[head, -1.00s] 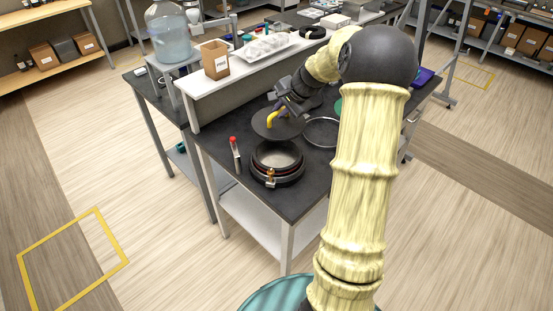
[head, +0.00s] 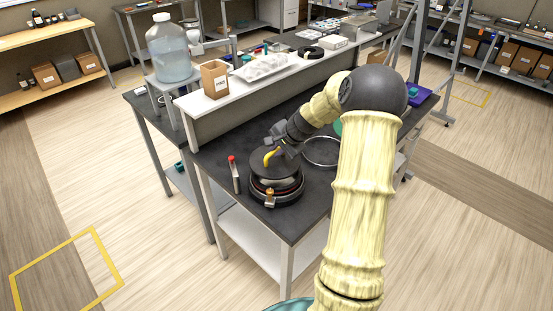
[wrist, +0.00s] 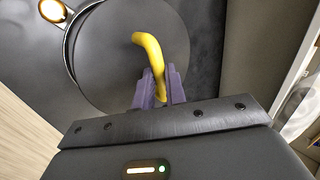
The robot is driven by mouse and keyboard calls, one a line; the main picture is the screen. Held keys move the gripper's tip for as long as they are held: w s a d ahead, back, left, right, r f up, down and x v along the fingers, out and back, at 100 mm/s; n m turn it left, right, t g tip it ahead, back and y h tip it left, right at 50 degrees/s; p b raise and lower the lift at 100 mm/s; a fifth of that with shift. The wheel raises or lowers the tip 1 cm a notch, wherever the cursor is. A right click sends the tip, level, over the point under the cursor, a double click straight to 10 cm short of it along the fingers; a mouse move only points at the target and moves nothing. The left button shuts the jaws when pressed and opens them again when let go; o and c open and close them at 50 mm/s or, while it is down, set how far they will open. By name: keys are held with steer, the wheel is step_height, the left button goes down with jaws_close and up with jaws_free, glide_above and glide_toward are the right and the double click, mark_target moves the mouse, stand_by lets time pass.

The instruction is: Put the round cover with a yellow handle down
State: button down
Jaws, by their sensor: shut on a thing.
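The round dark cover (head: 280,172) with its curved yellow handle (head: 269,158) is over the round port (head: 277,199) on the black bench. It looks roughly level and hides the port's opening; I cannot tell whether it rests on the rim or hovers just above. In the wrist view, the cover (wrist: 105,60) shows inside part of a metal rim, with an amber-topped latch (wrist: 52,10) outside it. My gripper (wrist: 158,88) has its purple fingers shut on the yellow handle (wrist: 150,50). In the head view my gripper (head: 280,150) is at the handle's right side.
A red-capped slim object (head: 235,175) stands left of the port. A loose metal ring (head: 321,152) lies to the right. Behind, a raised white shelf (head: 235,100) holds a cardboard box (head: 215,79) and a tray (head: 267,67). The bench's front edge is close to the port.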

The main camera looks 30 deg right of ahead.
mark_target(278, 161)
steer(key=shift+s+d+f, duration=0.15)
steer(key=shift+s+d, duration=0.1)
steer(key=shift+d, duration=0.2)
steer(key=shift+a+f+p, duration=0.15)
steer(key=shift+f+p, duration=0.05)
steer(key=shift+f, duration=0.7)
steer(key=shift+a+f+p, duration=0.1)
steer(key=shift+f+p, duration=0.05)
steer(key=shift+f, duration=0.7)
steer(key=shift+f, duration=0.2)
steer(key=c, duration=1.5)
jaws_free()
steer(key=shift+o, duration=0.3)
steer(key=shift+r, duration=0.1)
